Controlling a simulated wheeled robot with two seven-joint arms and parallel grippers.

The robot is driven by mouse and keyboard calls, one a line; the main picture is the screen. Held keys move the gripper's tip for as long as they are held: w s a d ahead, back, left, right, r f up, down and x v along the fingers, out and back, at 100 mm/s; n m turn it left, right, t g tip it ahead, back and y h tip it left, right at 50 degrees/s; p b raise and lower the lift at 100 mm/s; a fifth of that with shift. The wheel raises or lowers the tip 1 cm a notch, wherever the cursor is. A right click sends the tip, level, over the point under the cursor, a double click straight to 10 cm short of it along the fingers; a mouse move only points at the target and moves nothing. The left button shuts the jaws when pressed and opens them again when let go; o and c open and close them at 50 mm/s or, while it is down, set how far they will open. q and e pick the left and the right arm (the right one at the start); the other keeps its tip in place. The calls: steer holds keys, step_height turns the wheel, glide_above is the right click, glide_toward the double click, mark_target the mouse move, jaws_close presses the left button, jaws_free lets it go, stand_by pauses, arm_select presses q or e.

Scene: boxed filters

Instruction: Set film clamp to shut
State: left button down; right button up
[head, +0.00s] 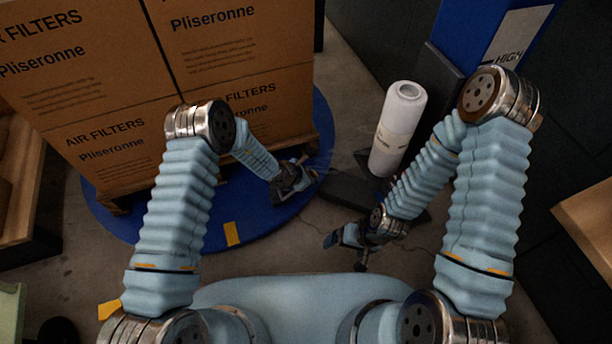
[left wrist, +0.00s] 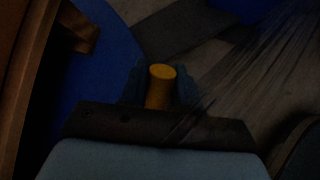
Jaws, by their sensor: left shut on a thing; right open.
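A yellow-orange knob (left wrist: 160,85), which looks like the handle of the film clamp, stands between the fingers of my left gripper (left wrist: 158,92) in the left wrist view. The gripper is shut on it. In the head view my left gripper (head: 298,180) is low at the right edge of the blue turntable (head: 265,220), beside the boxes, and hides the clamp. I cannot tell the clamp's position. Streaky clear film (left wrist: 255,75) spreads at the right of the left wrist view. My right gripper (head: 346,244) is open and empty, low over the floor, lower right of the left one.
Stacked air filter cartons (head: 110,85) stand on a pallet on the turntable. A white film roll (head: 399,125) stands upright by the blue machine mast (head: 460,35). A dark flat base (head: 350,190) lies near my left gripper. Wooden pieces are at both sides.

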arm_select(q)
steer(key=shift+w+d+f+y+b, duration=0.1)
steer(key=shift+d+f+y+b, duration=0.1)
steer(key=shift+d+f+y, duration=0.15)
steer(key=shift+w+d+f+y+b, duration=0.1)
steer(key=shift+f+y+b, duration=0.15)
steer(key=shift+f, duration=0.2)
steer(key=c, duration=0.9)
jaws_free()
steer(key=shift+c, duration=0.2)
steer(key=shift+s+a+r, duration=0.15)
steer(key=shift+r, duration=0.3)
steer(key=p+v, duration=0.1)
steer(key=v, duration=1.1)
steer(key=shift+a+r, duration=0.25)
steer(key=shift+r, duration=0.1)
